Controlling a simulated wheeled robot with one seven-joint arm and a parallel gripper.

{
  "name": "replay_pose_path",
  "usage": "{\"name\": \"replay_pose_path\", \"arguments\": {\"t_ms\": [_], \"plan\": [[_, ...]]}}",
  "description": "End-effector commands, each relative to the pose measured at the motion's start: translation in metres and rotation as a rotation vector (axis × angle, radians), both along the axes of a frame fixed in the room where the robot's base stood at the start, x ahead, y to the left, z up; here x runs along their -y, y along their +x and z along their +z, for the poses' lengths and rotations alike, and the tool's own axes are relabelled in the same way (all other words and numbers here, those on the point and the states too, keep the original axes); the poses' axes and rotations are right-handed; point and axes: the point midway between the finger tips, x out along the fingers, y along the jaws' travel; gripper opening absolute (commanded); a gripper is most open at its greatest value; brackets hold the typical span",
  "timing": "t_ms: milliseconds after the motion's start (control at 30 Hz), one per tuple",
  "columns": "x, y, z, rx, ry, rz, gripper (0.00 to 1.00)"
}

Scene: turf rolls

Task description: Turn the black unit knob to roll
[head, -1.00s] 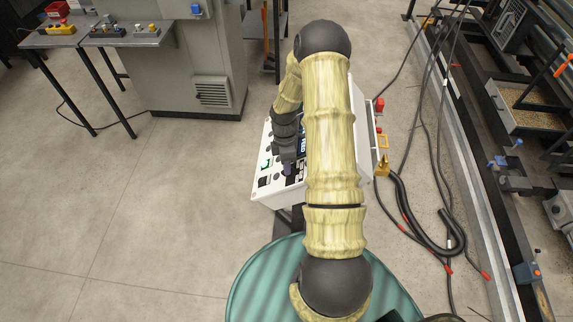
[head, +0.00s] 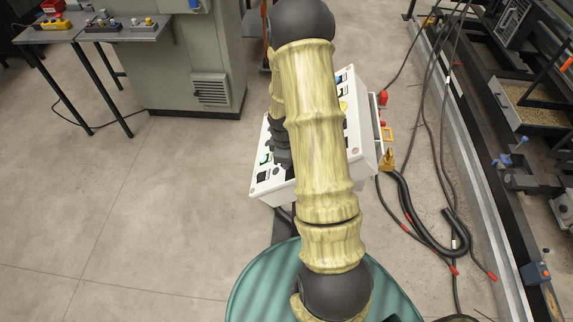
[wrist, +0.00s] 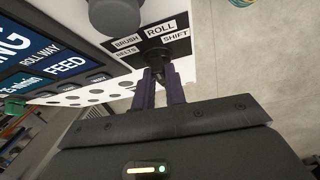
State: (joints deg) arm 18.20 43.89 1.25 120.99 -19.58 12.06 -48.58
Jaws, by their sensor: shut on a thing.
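The black unit knob (wrist: 157,57) sits on a black label plate on the white panel in the wrist view. The plate's words BRUSH, BELTS, ROLL and SHIFT are printed around it. My gripper (wrist: 163,76) is shut on this knob, with its two dark fingers at the knob's near side. The fingers partly cover the knob, and I cannot tell which word it points to. In the head view my arm hides the middle of the control panel (head: 266,185) and the knob; only a dark part of my gripper shows left of the arm.
A larger grey round knob (wrist: 115,14) stands close to the black knob on the panel. A blue FEED display (wrist: 60,62) is beside it. A yellow fitting (head: 387,160) and black cables lie right of the panel.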

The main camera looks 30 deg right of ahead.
Motion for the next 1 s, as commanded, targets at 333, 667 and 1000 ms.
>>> {"name": "replay_pose_path", "arguments": {"t_ms": [333, 667, 1000], "plan": [[-0.0025, -0.0003, -0.0023, 0.103, -0.067, -0.137, 0.0], [-0.0022, -0.0009, 0.001, 0.123, -0.081, -0.172, 0.0], [-0.0021, -0.0009, 0.001, 0.122, -0.081, -0.171, 0.32]]}}
